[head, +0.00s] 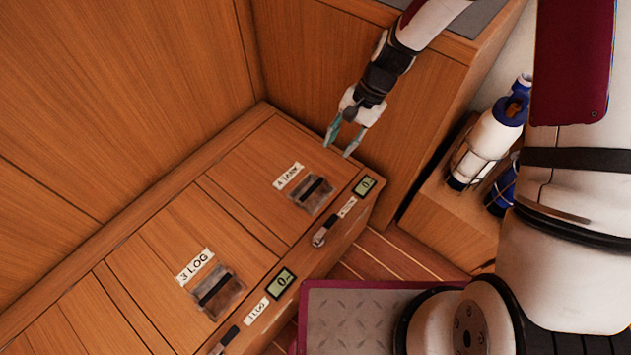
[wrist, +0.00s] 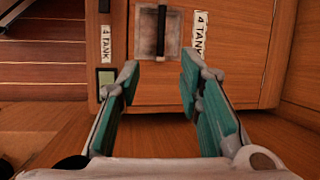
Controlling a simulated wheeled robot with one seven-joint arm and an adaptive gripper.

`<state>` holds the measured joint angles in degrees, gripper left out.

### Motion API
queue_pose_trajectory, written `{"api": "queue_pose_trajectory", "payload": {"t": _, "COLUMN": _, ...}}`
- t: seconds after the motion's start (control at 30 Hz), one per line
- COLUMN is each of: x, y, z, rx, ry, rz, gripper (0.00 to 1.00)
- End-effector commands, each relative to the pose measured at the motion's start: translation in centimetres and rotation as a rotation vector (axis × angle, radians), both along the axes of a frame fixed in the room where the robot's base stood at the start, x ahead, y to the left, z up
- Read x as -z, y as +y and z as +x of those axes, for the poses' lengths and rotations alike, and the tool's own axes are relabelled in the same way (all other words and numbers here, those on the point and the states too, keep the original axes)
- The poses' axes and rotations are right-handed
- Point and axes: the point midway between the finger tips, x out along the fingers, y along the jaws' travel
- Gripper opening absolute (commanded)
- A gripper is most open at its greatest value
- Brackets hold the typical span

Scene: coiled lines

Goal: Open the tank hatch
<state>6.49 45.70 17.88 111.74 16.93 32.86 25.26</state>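The tank hatch (head: 250,155) is a wooden lid panel in the bench top, lying closed and flush. It bears a "4 TANK" label (head: 289,176) and a square recessed pull with a dark bar (head: 312,193). In the wrist view the pull (wrist: 158,35) lies ahead, centred between the fingers. My gripper (head: 341,146) is open and empty, above the far right end of the bench, apart from the pull. Its teal finger pads (wrist: 159,78) are spread wide. On the bench front below the hatch is a small dark latch (head: 325,231) beside another label (head: 347,207).
A second hatch with a "3 LOG" label (head: 195,265) and its own pull (head: 217,292) lies to the left. Small displays (head: 364,186) sit along the front edge. A wooden cabinet (head: 330,70) stands behind the bench. White and blue bottles (head: 490,140) stand at right.

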Motion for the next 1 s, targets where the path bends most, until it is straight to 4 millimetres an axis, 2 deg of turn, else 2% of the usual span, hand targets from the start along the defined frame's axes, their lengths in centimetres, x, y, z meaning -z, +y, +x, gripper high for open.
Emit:
{"api": "queue_pose_trajectory", "payload": {"t": 0.03, "x": 1.6, "y": 0.3, "z": 0.1, "rx": 0.014, "ry": 0.015, "rz": 0.008, "gripper": 0.33}}
{"api": "queue_pose_trajectory", "payload": {"t": 0.1, "x": 2.7, "y": 0.6, "z": 0.1, "rx": 0.028, "ry": 0.026, "rz": 0.014, "gripper": 0.33}}
{"api": "queue_pose_trajectory", "payload": {"t": 0.37, "x": 5.0, "y": 1.5, "z": -0.2, "rx": 0.04, "ry": 0.038, "rz": 0.02, "gripper": 0.33}}
{"api": "queue_pose_trajectory", "payload": {"t": 0.8, "x": 12.5, "y": 4.6, "z": -1.8, "rx": 0.039, "ry": 0.039, "rz": 0.019, "gripper": 0.33}}
{"api": "queue_pose_trajectory", "payload": {"t": 1.0, "x": 15.0, "y": 5.7, "z": -2.4, "rx": 0.038, "ry": 0.038, "rz": 0.02, "gripper": 0.33}}
